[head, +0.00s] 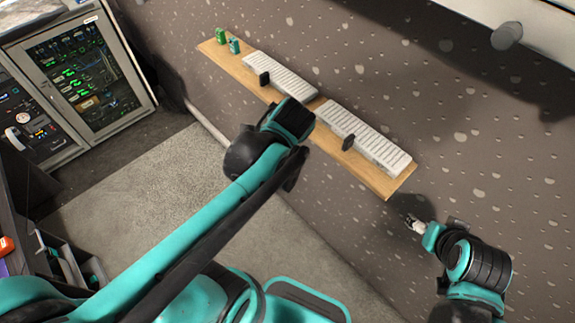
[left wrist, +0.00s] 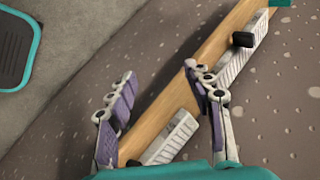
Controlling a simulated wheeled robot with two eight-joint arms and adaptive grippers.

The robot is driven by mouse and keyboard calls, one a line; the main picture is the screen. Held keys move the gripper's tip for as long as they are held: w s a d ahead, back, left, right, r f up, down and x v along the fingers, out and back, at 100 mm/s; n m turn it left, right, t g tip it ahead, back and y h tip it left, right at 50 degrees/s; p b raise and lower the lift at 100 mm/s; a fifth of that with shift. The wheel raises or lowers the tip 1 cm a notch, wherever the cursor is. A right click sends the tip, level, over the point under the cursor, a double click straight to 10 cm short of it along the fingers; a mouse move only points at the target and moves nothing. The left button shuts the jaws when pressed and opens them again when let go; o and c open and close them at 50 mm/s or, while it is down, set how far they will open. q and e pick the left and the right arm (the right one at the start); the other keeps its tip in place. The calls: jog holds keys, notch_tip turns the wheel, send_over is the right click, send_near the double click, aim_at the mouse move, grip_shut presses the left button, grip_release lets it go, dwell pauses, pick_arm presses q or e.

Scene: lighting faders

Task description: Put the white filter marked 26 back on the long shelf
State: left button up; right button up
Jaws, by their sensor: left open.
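The long wooden shelf (head: 383,184) runs along the speckled wall and also crosses the left wrist view (left wrist: 177,88). Two long white ribbed blocks, a nearer one (head: 365,138) and a farther one (head: 280,74), lie on it. I cannot make out any marking 26 or single out that filter. My left gripper (left wrist: 163,95) is open and empty, its fingers apart over the shelf, near the gap between the blocks. In the head view its fingers are hidden behind my wrist. My right gripper (head: 412,222) is small, beyond the shelf's right end; a whitish bit shows at its tip.
Black upright pieces (head: 348,142) stand at the shelf's front edge. Small green items (head: 221,35) stand at its far left end. A rack cabinet (head: 85,75) is at the upper left, above open carpet (head: 150,190). A grey knob (head: 507,36) juts out at the upper right.

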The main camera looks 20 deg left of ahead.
pick_arm(q)
jog(key=s+d+f+n+t+h, duration=0.1)
jog(key=s+d+f+n+h, duration=0.1)
jog(key=s+d+n+h, duration=0.2)
jog(key=s+d+n, duration=0.2)
jog(key=s+n, duration=0.2)
jog(key=n, duration=0.1)
jog(key=shift+d+f+t, duration=0.3)
jog(key=shift+s, duration=0.1)
notch_tip(320, 180, down, 10)
jog(key=b, duration=1)
jog(key=shift+f, duration=0.1)
